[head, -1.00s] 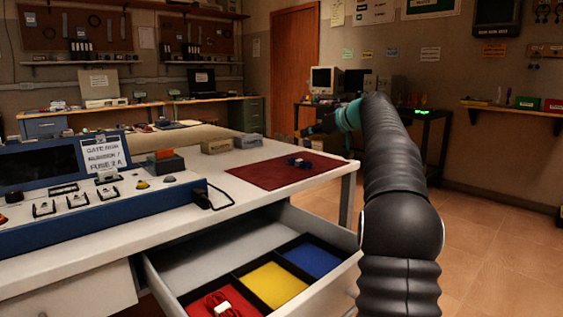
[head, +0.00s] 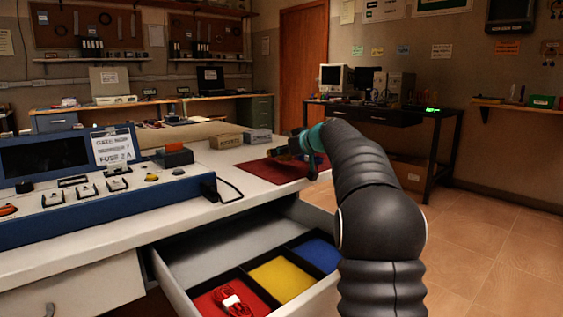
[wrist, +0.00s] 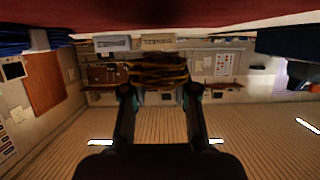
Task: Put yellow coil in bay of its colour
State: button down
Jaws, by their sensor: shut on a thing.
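The yellow coil (wrist: 158,70) is a bundle of dull yellow loops between the fingertips of my gripper (wrist: 158,88) in the wrist view. My gripper is shut on it. In the head view my gripper (head: 292,148) is above the dark red mat, small and partly hidden by my arm; the coil is not clear there. The open drawer (head: 165,278) has a yellow bay (head: 283,279) with nothing in it, between a red bay (head: 203,304) and an empty blue bay (head: 318,255). A red-and-white coil (head: 231,299) lies in the red bay.
The red mat (head: 258,172) lies at the right end of the white bench (head: 150,222). A blue console (head: 110,206) stands at left, with a black cable loop near the drawer. Two small boxes (head: 232,140) stand behind the mat. Open floor lies to the right.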

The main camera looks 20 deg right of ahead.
aim_at(282, 160)
jog(key=shift+f, duration=1.45)
jog(key=shift+f+b, duration=0.2)
jog(key=shift+b, duration=0.2)
jog(key=c, duration=0.9)
grip_release()
jog(key=shift+r, duration=0.1)
